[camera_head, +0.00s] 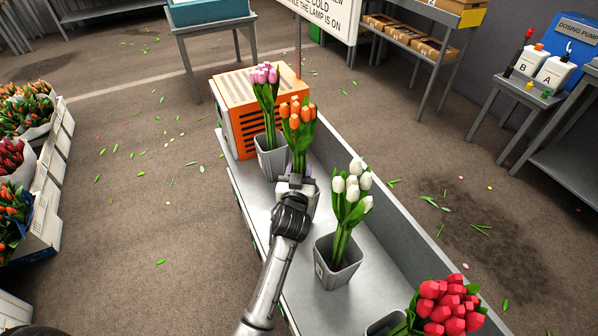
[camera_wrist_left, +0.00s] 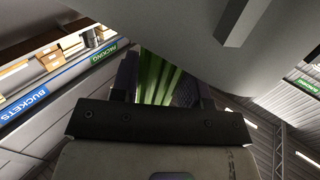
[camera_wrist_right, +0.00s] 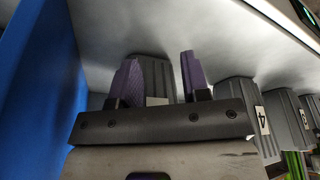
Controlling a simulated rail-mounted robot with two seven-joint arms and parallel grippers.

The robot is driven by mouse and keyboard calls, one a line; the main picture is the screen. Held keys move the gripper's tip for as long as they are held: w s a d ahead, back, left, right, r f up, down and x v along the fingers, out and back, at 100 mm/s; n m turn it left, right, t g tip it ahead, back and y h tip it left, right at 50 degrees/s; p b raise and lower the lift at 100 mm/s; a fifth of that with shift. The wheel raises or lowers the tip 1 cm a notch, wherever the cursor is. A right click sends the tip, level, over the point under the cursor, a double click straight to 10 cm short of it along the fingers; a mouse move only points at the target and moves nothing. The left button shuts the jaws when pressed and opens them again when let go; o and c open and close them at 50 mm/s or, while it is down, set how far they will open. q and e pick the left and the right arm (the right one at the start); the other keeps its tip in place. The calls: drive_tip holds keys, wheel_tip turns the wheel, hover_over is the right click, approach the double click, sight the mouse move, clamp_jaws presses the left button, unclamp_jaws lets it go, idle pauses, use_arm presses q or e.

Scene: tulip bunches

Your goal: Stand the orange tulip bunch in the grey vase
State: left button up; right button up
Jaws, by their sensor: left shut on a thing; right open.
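The orange tulip bunch (camera_head: 298,125) is upright in the head view, its stems held by my left gripper (camera_head: 296,180). In the left wrist view its green stems (camera_wrist_left: 160,82) show between the fingers, which are shut on them. A pale grey shape, perhaps a grey vase (camera_head: 313,200), shows partly behind the gripper; whether the stems are inside it is hidden. My right gripper (camera_wrist_right: 158,72) is out of the head view. In the right wrist view its purple fingers are open, with a ribbed grey vase (camera_wrist_right: 157,78) beyond or between them; contact cannot be told.
On the grey bench, a vase (camera_head: 272,160) holds pink tulips (camera_head: 265,90), another (camera_head: 337,265) holds white tulips (camera_head: 352,190), and red tulips (camera_head: 440,308) stand at the near end. An orange slatted box (camera_head: 238,110) is at the far end. A raised bench wall (camera_head: 400,235) runs along the right.

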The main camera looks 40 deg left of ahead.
use_arm(q)
drive_tip(key=shift+f, duration=0.2)
use_arm(e)
drive_tip(key=shift+f, duration=0.2)
use_arm(q)
drive_tip(key=shift+f+b, duration=0.25)
drive_tip(key=shift+b, duration=0.1)
use_arm(e)
drive_tip(key=shift+d+f, duration=0.1)
drive_tip(key=shift+f, duration=0.05)
use_arm(q)
drive_tip(key=o, duration=1.2)
drive_tip(key=shift+o, duration=0.2)
drive_tip(key=o, duration=0.5)
